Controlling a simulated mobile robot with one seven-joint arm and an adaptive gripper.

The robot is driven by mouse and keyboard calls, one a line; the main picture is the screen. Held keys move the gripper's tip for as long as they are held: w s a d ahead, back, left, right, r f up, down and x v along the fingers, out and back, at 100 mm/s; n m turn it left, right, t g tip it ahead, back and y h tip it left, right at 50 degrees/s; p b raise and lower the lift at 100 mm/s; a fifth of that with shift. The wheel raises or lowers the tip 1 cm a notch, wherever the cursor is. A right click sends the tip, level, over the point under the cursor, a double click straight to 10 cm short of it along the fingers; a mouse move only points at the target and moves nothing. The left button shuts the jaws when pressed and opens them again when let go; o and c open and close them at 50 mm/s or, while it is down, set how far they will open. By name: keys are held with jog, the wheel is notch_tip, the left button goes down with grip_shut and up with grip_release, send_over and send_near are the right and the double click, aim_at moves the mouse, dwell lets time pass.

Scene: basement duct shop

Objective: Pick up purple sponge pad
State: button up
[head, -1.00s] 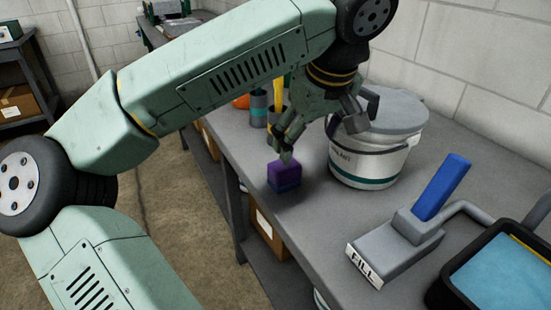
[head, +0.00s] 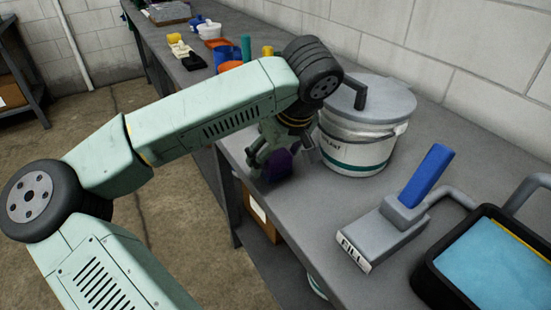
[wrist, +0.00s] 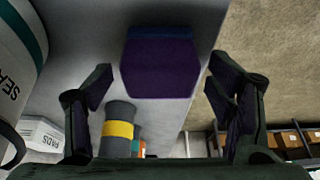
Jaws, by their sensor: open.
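The purple sponge pad (head: 277,166) is a small block on the grey workbench near its front edge, partly hidden by my gripper in the head view. In the wrist view the pad (wrist: 160,64) shows purple with a dark blue band, ahead of and between my fingers. My gripper (wrist: 168,102) is open, with one finger on each side of the pad's line and a gap to it on both sides. In the head view my gripper (head: 275,150) is low over the bench, at the pad.
A white sealant bucket (head: 355,152) with a grey lid stands close right of my gripper. A grey FILL tool with a blue handle (head: 427,175) and a black tray (head: 437,285) of blue liquid are at the right. Cups and boxes lie farther back.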

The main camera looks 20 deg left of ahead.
jog(key=shift+f, duration=0.1)
jog(key=c, duration=1.2)
